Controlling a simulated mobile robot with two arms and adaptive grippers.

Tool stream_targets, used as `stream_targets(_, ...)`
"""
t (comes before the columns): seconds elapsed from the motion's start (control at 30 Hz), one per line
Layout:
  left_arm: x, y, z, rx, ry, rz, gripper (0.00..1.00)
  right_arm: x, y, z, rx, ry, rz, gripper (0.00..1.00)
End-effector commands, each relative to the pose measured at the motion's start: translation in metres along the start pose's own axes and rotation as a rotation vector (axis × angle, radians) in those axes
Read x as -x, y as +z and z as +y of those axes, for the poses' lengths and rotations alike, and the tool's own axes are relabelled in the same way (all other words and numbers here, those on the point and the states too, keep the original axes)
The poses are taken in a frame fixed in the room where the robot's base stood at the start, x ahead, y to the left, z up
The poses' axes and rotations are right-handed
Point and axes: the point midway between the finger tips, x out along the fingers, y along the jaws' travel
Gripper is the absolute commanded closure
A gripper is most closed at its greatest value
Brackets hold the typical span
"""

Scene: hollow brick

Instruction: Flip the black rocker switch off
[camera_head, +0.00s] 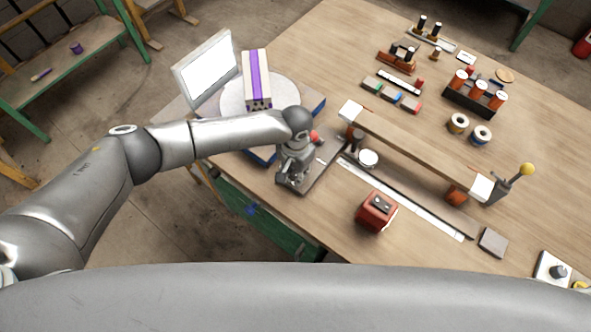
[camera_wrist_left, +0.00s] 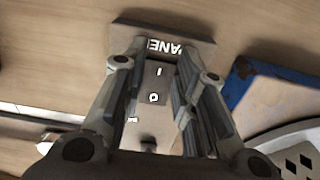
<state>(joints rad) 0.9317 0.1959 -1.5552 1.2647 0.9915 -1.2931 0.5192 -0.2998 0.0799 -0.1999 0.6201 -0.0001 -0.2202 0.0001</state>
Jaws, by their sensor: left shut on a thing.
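The black rocker switch (camera_wrist_left: 155,82), marked I and O, shows in the left wrist view on a panel plate (camera_wrist_left: 195,33) lettered PANEL. My left gripper (camera_wrist_left: 155,105) has one finger on each side of the rocker and is shut on it; exact finger contact is hard to see. In the head view my left gripper (camera_head: 291,180) points down over the near-left part of the table, at the dark plate (camera_head: 322,170). There the gripper hides the rocker. Whether the rocker is tipped to I or O cannot be told. My right gripper is not in view.
A round turntable (camera_head: 232,100) with a purple-striped hollow brick (camera_head: 257,75) stands behind my left gripper. A long raised wooden bar (camera_head: 415,145) and a red box (camera_head: 376,211) are to the right. Several spools and small parts lie farther back.

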Motion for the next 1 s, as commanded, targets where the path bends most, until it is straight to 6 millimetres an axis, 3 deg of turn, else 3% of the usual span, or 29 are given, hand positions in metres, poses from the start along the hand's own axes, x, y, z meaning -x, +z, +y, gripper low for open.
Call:
stream_targets(0.5, 0.001, -0.009, -0.001, 0.003, -0.004, -0.22, 0.97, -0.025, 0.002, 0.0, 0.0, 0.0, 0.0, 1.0)
stream_targets(0.93, 0.005, -0.009, -0.001, 0.001, -0.001, -0.258, 0.97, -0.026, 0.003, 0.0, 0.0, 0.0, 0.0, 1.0)
stream_targets(0.97, 0.005, -0.009, -0.001, 0.001, -0.001, -0.258, 0.72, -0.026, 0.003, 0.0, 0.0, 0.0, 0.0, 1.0)
stream_targets(1.0, 0.005, -0.009, -0.001, 0.001, -0.001, -0.258, 0.67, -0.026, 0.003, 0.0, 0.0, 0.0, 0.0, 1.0)
